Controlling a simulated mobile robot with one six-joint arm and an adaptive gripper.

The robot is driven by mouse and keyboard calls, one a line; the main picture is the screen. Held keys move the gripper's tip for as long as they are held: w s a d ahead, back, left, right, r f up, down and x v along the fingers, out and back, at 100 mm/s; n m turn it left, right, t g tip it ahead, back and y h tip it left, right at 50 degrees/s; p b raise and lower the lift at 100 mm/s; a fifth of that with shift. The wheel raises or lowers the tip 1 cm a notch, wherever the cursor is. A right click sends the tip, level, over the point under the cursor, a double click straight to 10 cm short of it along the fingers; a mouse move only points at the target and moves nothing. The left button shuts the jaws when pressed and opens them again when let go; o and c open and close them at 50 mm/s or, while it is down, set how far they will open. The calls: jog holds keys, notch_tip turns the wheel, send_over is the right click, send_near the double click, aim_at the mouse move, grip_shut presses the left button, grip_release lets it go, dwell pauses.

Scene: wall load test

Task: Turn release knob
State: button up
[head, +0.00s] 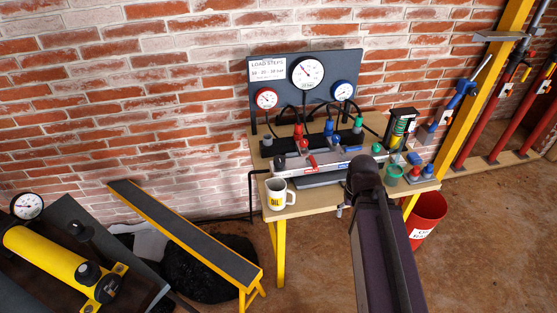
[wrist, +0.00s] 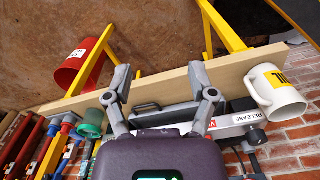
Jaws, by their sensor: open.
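In the wrist view, which looks upside down, my gripper (wrist: 160,72) is open and empty, its two fingers spread across the bench's front edge. A grey metal block with a white RELEASE label (wrist: 238,119) lies just beyond the right finger. A dark knob (wrist: 256,137) sits beside that label, apart from the fingers. In the head view the grey manifold (head: 325,158) lies on the wooden bench, with red and blue fittings behind it. Which part there is the release knob I cannot tell. My dark arm reaches to the bench's front and hides my fingers there.
A white OIL mug (head: 279,194) stands at the bench's front left; it is close to the label in the wrist view (wrist: 277,92). A green cup (head: 393,175) stands right of my arm. A red bucket (head: 427,218) is on the floor. Gauges (head: 307,75) stand behind.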

jog(key=shift+o, duration=0.4)
jog(key=shift+w+a+r, duration=0.15)
jog(key=shift+w, duration=0.2)
notch_tip(320, 180, up, 10)
jog(key=m+p, duration=0.9)
jog(key=p, duration=0.1)
send_over(279, 159)
jog(key=shift+w+a, duration=0.1)
jog(key=shift+f, duration=0.25)
notch_tip(279, 159, down, 13)
jog(key=b, duration=1.3)
jog(key=shift+f+b, duration=0.2)
jog(key=shift+b, duration=0.15)
